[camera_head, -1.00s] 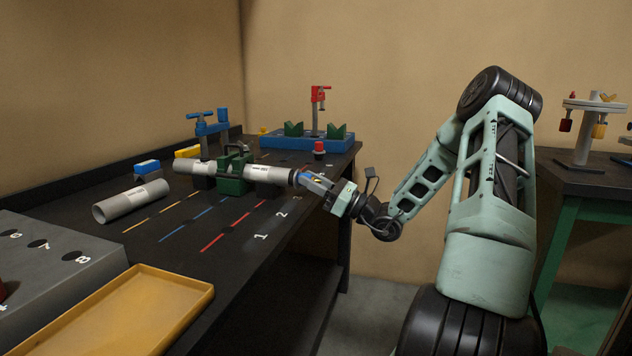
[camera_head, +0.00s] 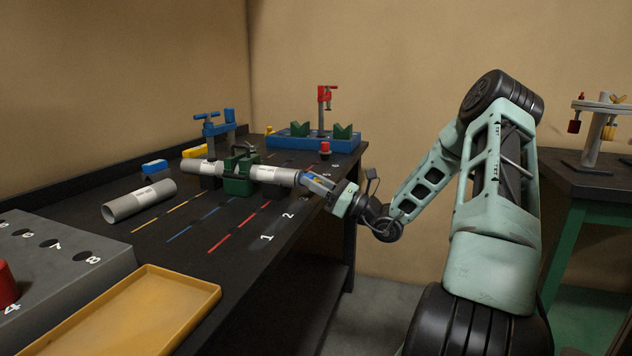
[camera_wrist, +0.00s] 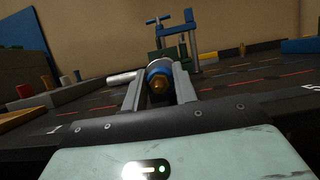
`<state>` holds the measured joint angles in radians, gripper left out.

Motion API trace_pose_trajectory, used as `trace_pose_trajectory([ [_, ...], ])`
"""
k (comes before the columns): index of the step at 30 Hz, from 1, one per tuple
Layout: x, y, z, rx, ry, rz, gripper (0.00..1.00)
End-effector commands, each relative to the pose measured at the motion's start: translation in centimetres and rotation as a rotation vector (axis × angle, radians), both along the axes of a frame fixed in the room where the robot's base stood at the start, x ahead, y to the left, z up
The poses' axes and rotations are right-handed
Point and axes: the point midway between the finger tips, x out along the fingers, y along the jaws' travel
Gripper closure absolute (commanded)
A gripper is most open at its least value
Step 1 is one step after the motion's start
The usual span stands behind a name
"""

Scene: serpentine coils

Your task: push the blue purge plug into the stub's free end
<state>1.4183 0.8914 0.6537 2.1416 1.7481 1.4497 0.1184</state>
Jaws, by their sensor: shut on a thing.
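The stub (camera_head: 275,175) is a light grey pipe lying level in a green clamp (camera_head: 238,186) on the black bench, its free end facing right. My gripper (camera_head: 306,179) is at that free end, roughly in line with the pipe. In the wrist view my gripper (camera_wrist: 159,90) is shut on the blue purge plug (camera_wrist: 158,70), which has a brass-coloured centre facing me. The plug and fingers hide the stub's mouth, so I cannot tell how deep the plug sits. In the head view the fingers hide most of the plug.
A loose grey pipe (camera_head: 139,200) lies at the left of the bench. A yellow tray (camera_head: 140,315) and a grey numbered block (camera_head: 60,258) are nearer. A blue fixture with green V-blocks (camera_head: 315,143) stands behind. The striped bench top before the clamp is clear.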

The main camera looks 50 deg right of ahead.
Motion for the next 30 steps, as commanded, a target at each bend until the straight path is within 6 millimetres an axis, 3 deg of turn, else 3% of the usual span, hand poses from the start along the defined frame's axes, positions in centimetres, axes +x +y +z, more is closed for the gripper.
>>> trace_pose_trajectory([
  [3, 0.2, 0.1, 0.1, -0.002, -0.002, 0.002, 1.00],
  [4, 0.2, 0.1, 0.1, -0.002, -0.002, 0.002, 0.67],
  [6, 0.2, 0.1, 0.1, -0.002, -0.002, 0.002, 0.47],
  [19, -0.7, -0.3, -0.4, 0.000, 0.001, 0.000, 0.47],
  [30, -7.5, -3.1, -3.5, 0.002, 0.001, -0.003, 0.47],
])
